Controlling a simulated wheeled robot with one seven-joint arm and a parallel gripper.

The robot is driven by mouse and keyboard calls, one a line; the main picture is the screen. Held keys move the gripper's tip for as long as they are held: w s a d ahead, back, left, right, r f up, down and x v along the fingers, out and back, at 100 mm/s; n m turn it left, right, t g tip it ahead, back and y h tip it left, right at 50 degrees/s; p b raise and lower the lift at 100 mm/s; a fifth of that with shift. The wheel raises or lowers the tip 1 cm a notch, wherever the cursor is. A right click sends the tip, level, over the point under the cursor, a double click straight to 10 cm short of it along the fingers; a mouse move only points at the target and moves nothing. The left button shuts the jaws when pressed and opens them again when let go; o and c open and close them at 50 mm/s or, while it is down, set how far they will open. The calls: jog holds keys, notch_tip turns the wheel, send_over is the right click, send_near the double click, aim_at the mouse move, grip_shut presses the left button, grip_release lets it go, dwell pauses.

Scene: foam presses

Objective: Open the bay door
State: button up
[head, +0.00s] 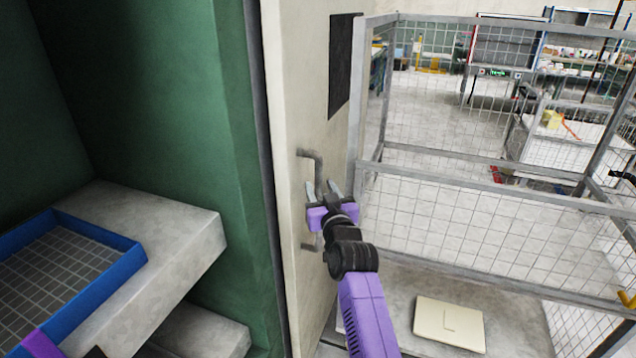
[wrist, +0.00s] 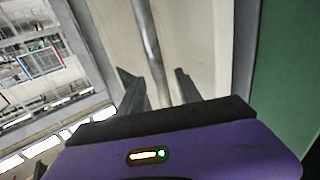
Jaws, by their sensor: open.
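The bay door (head: 305,90) is a tall cream panel with a dark rectangle high on it, seen at a steep angle in the head view. A dark strip runs along its left edge beside a green wall; I cannot tell whether it is ajar. A grey upright bar handle (head: 311,154) is fixed to its face. My gripper (head: 322,188) is open at the handle's middle. In the wrist view the handle bar (wrist: 149,42) runs between the two spread fingers of my gripper (wrist: 157,86), with gaps on both sides. Whether the bar touches a finger is not clear.
A wire mesh cage (head: 470,215) with grey posts stands close on the right of the door. A cream square plate (head: 449,325) lies low at its foot. On the left, a blue tray (head: 108,232) lies on a pale ledge (head: 190,245) by the green wall (head: 200,120).

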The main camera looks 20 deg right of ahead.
jog(key=shift+w, duration=1.25)
jog(key=shift+d, duration=0.1)
grip_shut()
dwell(0.5)
